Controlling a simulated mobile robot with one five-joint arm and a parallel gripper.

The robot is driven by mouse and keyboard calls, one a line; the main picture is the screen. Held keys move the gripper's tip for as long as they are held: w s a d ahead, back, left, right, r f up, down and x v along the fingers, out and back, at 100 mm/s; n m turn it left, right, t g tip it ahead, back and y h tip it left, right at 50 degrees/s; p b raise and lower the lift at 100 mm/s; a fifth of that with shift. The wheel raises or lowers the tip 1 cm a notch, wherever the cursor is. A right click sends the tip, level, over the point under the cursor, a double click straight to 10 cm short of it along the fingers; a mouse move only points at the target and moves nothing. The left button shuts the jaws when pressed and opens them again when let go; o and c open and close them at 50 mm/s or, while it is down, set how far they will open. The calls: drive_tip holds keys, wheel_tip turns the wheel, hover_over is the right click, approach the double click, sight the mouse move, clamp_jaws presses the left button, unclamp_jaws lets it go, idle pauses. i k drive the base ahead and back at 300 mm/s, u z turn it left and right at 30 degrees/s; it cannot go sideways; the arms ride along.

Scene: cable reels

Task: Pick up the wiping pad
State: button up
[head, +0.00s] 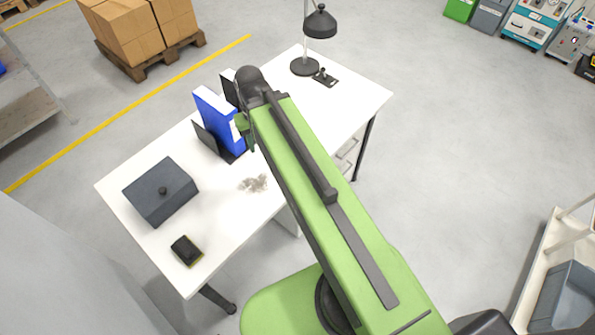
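The wiping pad (187,250) appears to be the small dark block with a yellow-green edge. It lies flat on the white table (225,222), close to the table's near left corner. Nothing touches it. My green arm reaches up across the middle of the view and ends over the table, to the right of the blue binder. A patch of grey-brown dirt (254,183) is on the table beside the arm.
A dark grey box with a knob (161,191) stands behind the pad. A blue binder (219,121) stands in a dark holder. A black lamp (305,66) and a small black item (325,78) are at the far end. Bare tabletop lies right of the pad.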

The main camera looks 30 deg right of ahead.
sight(185, 249)
drive_tip(key=z, duration=0.85)
drive_tip(key=k, duration=1.2)
drive_tip(key=u, duration=0.6)
drive_tip(key=i, duration=1.4)
drive_tip(key=z, duration=0.25)
drive_tip(key=k, duration=0.45)
drive_tip(key=u, duration=1.6)
